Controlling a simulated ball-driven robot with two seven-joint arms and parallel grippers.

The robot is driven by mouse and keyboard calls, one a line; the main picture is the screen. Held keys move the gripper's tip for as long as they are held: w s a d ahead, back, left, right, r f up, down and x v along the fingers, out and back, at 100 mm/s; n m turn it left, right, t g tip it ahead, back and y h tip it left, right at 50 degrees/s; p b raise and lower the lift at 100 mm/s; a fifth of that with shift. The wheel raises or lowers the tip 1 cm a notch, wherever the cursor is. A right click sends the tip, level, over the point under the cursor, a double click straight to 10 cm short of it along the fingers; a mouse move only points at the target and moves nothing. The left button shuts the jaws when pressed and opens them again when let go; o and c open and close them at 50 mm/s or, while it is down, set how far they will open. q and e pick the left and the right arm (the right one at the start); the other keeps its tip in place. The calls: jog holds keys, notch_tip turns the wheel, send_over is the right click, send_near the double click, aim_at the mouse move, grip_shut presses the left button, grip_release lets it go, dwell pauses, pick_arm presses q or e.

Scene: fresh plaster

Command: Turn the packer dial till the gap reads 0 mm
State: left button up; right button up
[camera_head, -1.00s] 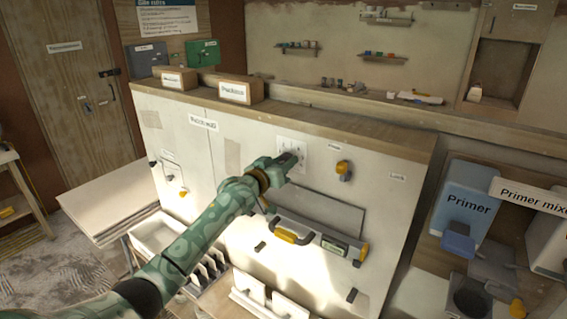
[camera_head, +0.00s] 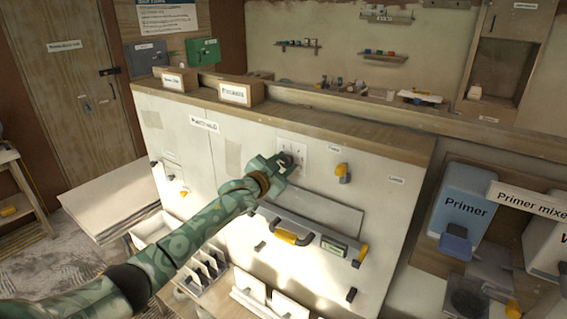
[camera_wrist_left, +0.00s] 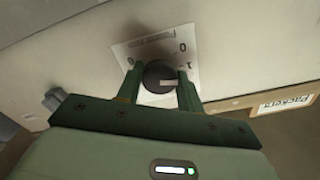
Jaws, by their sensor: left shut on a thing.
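The packer dial (camera_wrist_left: 159,77) is a dark round knob with a pale pointer bar, set on a white marked plate (camera_wrist_left: 194,40) on the upright board. In the left wrist view its pointer lies toward the mark 1, and a 0 shows further round the plate. My left gripper (camera_wrist_left: 160,82) is shut on the dial, one finger on each side. In the head view my left gripper (camera_head: 287,160) reaches the plate and hides most of the dial. A level (camera_head: 307,235) with yellow ends and a small display sits on the board below; I cannot read the display. My right gripper is not in view.
A yellow-handled knob (camera_head: 343,172) is on the board to the right of the dial. A box labelled Packers (camera_head: 236,92) stands on the ledge above. A Primer container (camera_head: 466,205) is at the right. White sheets (camera_head: 122,196) are stacked at the left.

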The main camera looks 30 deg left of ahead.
pick_arm(q)
jog(key=m, duration=0.3)
jog(key=shift+m, duration=2.1)
jog(key=o, duration=1)
jog(key=shift+p, duration=0.3)
jog(key=s+a+b, duration=0.1)
jog(key=s+a, duration=0.1)
jog(key=s, duration=1.4)
jog(key=shift+a+b, duration=0.15)
jog(key=shift+b, duration=0.25)
